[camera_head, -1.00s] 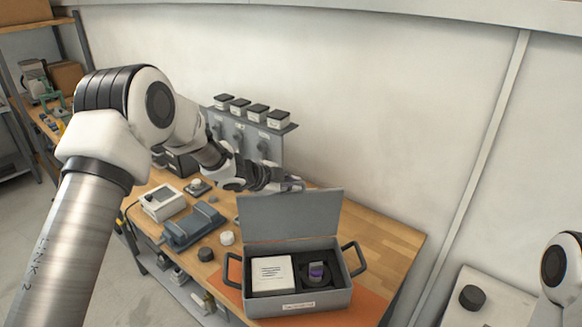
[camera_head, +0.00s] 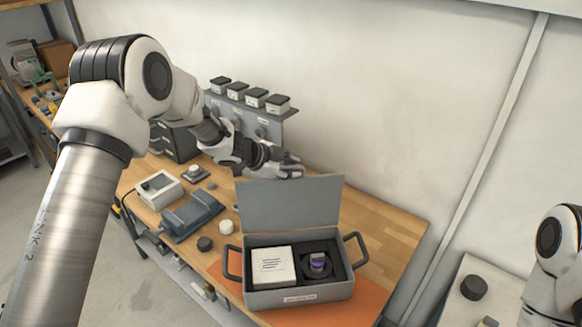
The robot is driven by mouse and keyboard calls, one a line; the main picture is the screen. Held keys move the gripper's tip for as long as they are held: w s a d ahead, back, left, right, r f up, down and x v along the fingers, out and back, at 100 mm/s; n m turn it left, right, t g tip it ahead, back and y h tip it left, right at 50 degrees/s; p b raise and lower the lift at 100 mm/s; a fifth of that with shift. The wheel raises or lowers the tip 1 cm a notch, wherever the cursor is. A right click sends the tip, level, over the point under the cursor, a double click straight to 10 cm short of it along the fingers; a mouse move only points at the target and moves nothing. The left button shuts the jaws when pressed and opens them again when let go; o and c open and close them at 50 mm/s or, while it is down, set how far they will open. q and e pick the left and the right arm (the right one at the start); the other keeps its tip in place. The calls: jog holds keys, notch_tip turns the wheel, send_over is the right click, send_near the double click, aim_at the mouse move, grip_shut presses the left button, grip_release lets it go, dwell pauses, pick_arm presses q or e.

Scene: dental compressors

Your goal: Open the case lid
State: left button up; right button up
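The grey case (camera_head: 300,297) stands on the wooden workbench, with a black handle at each side. Its lid (camera_head: 290,204) is open and stands roughly upright at the back of the case. Inside, a white box with printed lines (camera_head: 272,265) lies at the left, and a round dark part with a purple band (camera_head: 318,263) sits in the black insert at the right. My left gripper (camera_head: 294,168) is just behind and above the lid's top edge and looks empty. Its finger gap is too small to judge. My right gripper is not in view; only part of its arm shows at the right edge.
An orange mat (camera_head: 357,303) lies under the case. To the left are a blue-grey device (camera_head: 192,217), a white device (camera_head: 160,190), a black knob (camera_head: 204,243) and a white knob (camera_head: 227,226). A rack of small boxes (camera_head: 255,117) stands behind. The bench's right end is clear.

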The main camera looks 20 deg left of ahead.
pick_arm(q)
jog(key=shift+f, duration=0.15)
jog(key=shift+a+r, duration=0.1)
jog(key=shift+r, duration=0.1)
jog(key=v, duration=1.1)
jog(key=shift+s+r, duration=0.15)
jog(key=shift+s, duration=0.15)
jog(key=shift+w, duration=0.15)
jog(key=shift+a, duration=0.1)
